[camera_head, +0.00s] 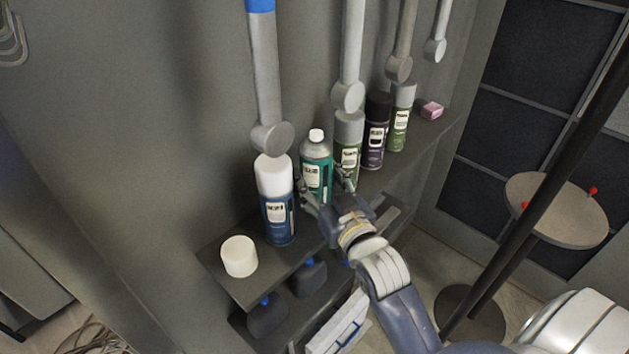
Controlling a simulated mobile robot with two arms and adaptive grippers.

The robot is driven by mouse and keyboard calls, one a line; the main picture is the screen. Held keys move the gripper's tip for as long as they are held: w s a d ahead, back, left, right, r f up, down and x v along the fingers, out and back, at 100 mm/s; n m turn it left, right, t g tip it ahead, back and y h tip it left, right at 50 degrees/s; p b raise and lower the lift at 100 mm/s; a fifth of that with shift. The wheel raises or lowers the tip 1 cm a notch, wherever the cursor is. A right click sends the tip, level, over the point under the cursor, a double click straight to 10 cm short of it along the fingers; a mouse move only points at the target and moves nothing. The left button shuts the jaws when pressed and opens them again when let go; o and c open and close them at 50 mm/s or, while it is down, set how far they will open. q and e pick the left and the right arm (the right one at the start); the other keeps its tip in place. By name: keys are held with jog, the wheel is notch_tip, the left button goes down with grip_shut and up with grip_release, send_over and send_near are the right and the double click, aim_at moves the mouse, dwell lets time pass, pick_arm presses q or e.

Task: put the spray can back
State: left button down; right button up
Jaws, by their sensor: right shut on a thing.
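My right gripper (326,188) reaches in from the lower right and is shut on a teal spray can (317,167) with a small white cap. The can is upright in the row on the dark shelf (222,263); its base is hidden by the gripper, so I cannot tell if it touches the shelf. A blue spray can (276,212) with a white cap stands to its left. A green can with a grey cap (348,137) stands just right of it. My left gripper is not in view.
A dark purple can (376,132), another green can (401,117) and a pink block (432,109) stand farther along the shelf. A white cup-shaped object (239,257) is at the near end. Grey tools hang above. Dark bottles (309,275) sit on a lower level. A round table (565,222) stands right.

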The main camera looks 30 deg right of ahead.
aim_at(315, 183)
jog(key=w, duration=0.1)
jog(key=w+d, duration=0.1)
jog(key=w, duration=0.1)
jog(key=shift+w+f+p, duration=0.1)
jog(key=shift+f+p, duration=0.05)
jog(key=shift+p, duration=0.15)
notch_tip(315, 183, down, 3)
jog(key=shift+r+p, duration=0.1)
jog(key=shift+p, duration=0.4)
jog(key=shift+f, duration=0.3)
jog(key=shift+f, duration=0.2)
jog(key=o, duration=1.2)
jog(key=shift+c, duration=0.2)
jog(key=shift+r, duration=0.1)
